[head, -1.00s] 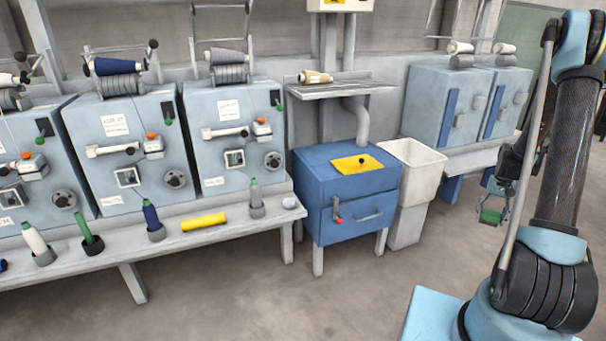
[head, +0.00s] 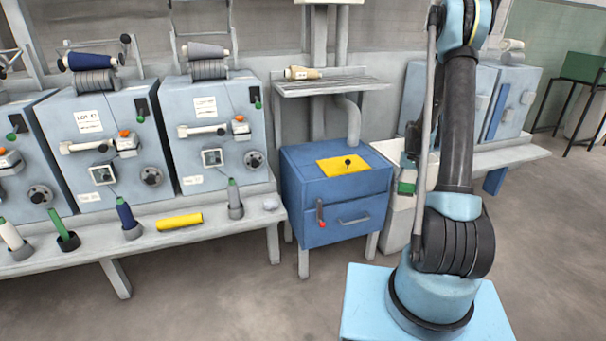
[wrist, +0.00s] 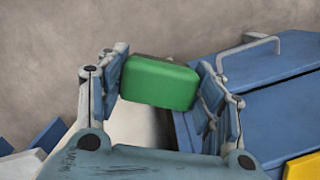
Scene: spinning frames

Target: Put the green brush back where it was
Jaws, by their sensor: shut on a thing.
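The green brush shows in the wrist view (wrist: 160,85) as a rounded green block. My gripper (wrist: 163,72) is shut on it, with one blue-padded finger on each side. In the head view, a small part of the green brush (head: 406,187) shows at the gripper, in front of the white bin. My arm covers part of the gripper there. The brush is held in the air, clear of any surface that I can see. Which spot it came from cannot be told from these frames.
A blue cabinet (head: 330,225) with a yellow top plate (head: 354,167) stands left of my arm. The white bin (head: 397,228) is beside it, partly behind my arm. A long bench (head: 190,226) with bobbins and a yellow tube (head: 179,221) runs left. Floor in front is clear.

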